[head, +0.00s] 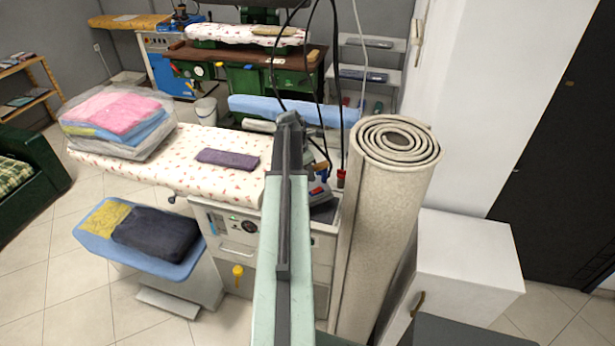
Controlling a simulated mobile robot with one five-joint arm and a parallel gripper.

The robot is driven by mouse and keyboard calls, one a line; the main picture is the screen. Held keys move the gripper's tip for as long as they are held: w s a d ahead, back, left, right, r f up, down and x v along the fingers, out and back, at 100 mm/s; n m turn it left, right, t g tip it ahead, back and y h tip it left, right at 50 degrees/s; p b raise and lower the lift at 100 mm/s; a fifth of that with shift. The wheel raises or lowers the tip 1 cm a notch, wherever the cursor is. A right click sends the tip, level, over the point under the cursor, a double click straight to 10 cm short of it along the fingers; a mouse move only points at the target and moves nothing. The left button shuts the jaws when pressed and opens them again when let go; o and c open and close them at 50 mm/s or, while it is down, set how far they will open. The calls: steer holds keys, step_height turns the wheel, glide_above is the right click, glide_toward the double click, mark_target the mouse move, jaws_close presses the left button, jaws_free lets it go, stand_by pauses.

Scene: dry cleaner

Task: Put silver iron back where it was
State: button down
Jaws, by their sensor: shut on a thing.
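My pale green and dark grey arm rises through the middle of the head view and covers part of the ironing station. My gripper does not show; the arm hides whatever is at its end. A grey object with small red and blue parts (319,190) shows just right of the arm, at the right end of the white ironing station (238,250). It may be the silver iron, but it is partly hidden and I cannot tell whether it is held or resting. The station's padded top (200,148) has a red-dotted white cover.
A folded purple cloth (227,159) and a wrapped bedding bundle (118,120) lie on the padded top. A tall rolled carpet (388,215) stands close right of my arm, beside a white cabinet (466,252). Dark cables hang above the station. Floor is open at lower left.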

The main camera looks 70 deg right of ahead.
mark_target(312, 185)
steer(key=shift+d, duration=0.15)
steer(key=shift+d, duration=0.2)
steer(key=shift+d+f+b, duration=0.15)
steer(key=shift+f+b, duration=0.2)
steer(key=shift+b, duration=0.05)
step_height(312, 185, down, 3)
steer(key=b, duration=0.3)
steer(key=shift+r, duration=0.1)
steer(key=c, duration=1.2)
jaws_free()
steer(key=shift+o, duration=0.2)
